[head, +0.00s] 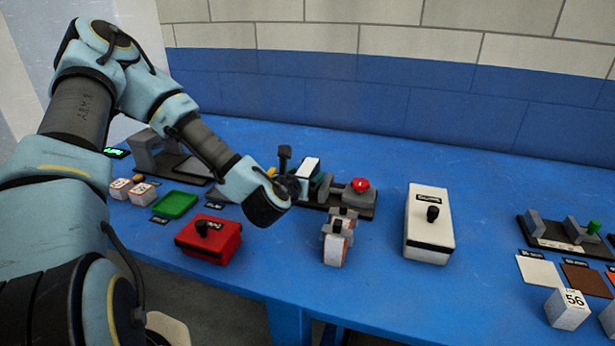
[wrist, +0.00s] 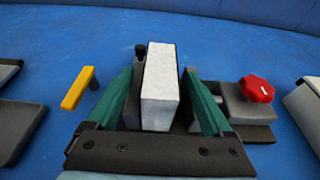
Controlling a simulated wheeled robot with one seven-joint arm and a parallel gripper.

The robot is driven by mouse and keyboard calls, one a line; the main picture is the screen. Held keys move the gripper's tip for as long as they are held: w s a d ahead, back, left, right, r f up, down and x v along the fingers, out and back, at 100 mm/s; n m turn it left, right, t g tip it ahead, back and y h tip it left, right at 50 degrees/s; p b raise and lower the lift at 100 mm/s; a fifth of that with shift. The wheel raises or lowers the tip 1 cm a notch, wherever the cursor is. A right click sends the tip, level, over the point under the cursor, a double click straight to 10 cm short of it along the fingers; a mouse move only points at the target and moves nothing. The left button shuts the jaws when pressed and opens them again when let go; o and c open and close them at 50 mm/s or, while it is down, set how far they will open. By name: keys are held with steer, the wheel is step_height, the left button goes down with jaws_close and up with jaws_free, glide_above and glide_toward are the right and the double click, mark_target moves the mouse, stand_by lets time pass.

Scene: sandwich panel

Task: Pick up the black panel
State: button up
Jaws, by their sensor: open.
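A pale-faced upright block (wrist: 160,85) with thin black edges, which looks like the panel, stands in a dark fixture; its pale top (head: 309,167) also shows in the head view. I see no wholly black panel apart from it. My gripper (wrist: 163,90) is open, with one green finger on each side of the block. A gap shows at the left finger; contact at the right cannot be told. In the head view my wrist hides part of the gripper. The block's lower part is hidden.
A red knob (head: 360,184) sits on the fixture's right. A black post (wrist: 140,60) and a yellow handle (wrist: 76,89) stand to the left.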

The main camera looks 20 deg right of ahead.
steer(key=shift+x, duration=1.2)
jaws_close()
